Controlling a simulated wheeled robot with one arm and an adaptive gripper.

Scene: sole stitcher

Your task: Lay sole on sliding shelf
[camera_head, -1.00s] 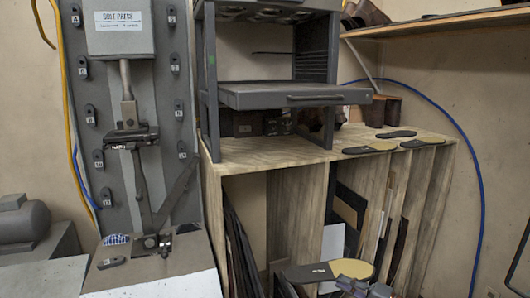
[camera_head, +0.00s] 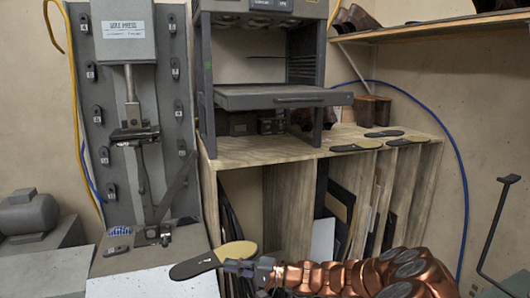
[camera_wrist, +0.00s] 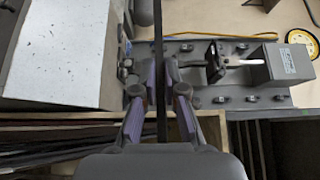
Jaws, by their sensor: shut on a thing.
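A shoe sole (camera_head: 192,267) with a dark part and a tan part is held in front of the wooden bench, low in the head view. My gripper (camera_head: 246,266) is shut on it near its middle, with the arm reaching in from the right. In the wrist view the sole (camera_wrist: 160,60) shows edge-on as a thin dark strip between the two fingers (camera_wrist: 160,100). The grey sliding shelf (camera_head: 270,102), with a handle on its front, is in the dark frame on the bench, above and beyond my gripper. Its visible top looks empty.
Several other soles (camera_head: 357,145) lie on the right of the wooden bench (camera_head: 240,155). The sole press (camera_head: 125,30) stands at left, with a pale block (camera_head: 150,275) below it. Upright sheets (camera_head: 340,210) fill the bench compartments. A wall shelf (camera_head: 450,24) is at upper right.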

